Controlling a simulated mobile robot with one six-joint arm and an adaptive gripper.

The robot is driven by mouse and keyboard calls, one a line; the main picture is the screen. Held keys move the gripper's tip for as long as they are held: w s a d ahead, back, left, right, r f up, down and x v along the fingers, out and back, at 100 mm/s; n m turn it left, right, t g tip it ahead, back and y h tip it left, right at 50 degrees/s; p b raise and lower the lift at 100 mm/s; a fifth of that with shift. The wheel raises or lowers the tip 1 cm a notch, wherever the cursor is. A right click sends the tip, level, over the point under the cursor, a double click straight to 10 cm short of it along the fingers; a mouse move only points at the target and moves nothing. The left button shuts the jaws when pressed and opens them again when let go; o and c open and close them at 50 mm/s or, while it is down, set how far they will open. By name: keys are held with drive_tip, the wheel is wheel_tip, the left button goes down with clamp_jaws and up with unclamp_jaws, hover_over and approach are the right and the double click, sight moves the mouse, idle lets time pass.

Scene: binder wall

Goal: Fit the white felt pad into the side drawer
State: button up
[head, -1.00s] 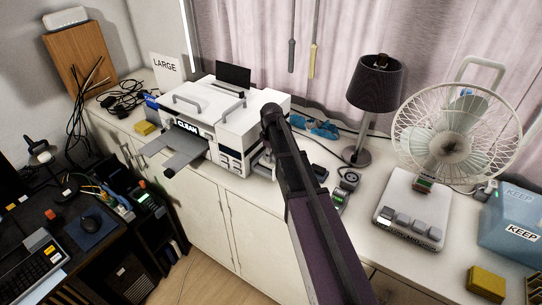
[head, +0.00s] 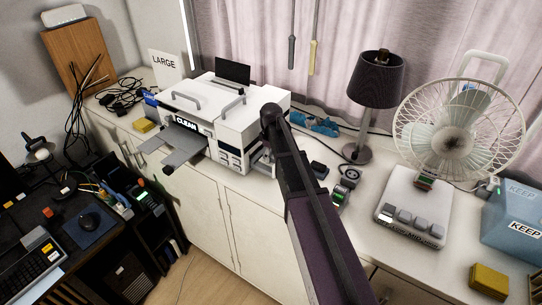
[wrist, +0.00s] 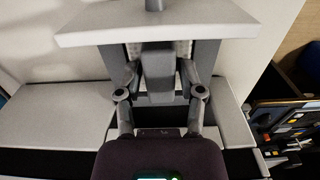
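In the wrist view my gripper (wrist: 158,78) has its two fingers spaced apart, one on each side of a grey block (wrist: 158,75). I cannot tell whether they press on it. Beyond the block is a pale ledge (wrist: 90,25), with a dark recess below it. In the head view my arm comes down at the right side of the white machine marked CLEAN (head: 205,105), and it hides most of the gripper. I cannot make out the white felt pad or the side drawer for certain in either view.
On the white counter, a lamp (head: 378,80), a fan (head: 455,120) and a blue KEEP box (head: 515,215) stand to the right. A yellow block (head: 488,280) lies at the front right. A cluttered dark desk (head: 75,240) is at the left.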

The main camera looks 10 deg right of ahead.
sight(271, 155)
drive_tip(key=shift+o, duration=0.5)
drive_tip(key=shift+r, duration=0.2)
wheel_tip(271, 155, up, 8)
drive_tip(key=p, duration=0.8)
drive_tip(key=shift+r, duration=0.1)
idle(0.9)
drive_tip(key=s+f+m+b, duration=0.3)
drive_tip(key=s+m, duration=0.1)
drive_tip(key=s, duration=0.7)
drive_tip(key=s+f+m+b, duration=0.3)
drive_tip(key=s+f+m, duration=0.1)
drive_tip(key=s, duration=0.8)
drive_tip(key=shift+a+m, duration=0.45)
drive_tip(key=shift+m, duration=0.05)
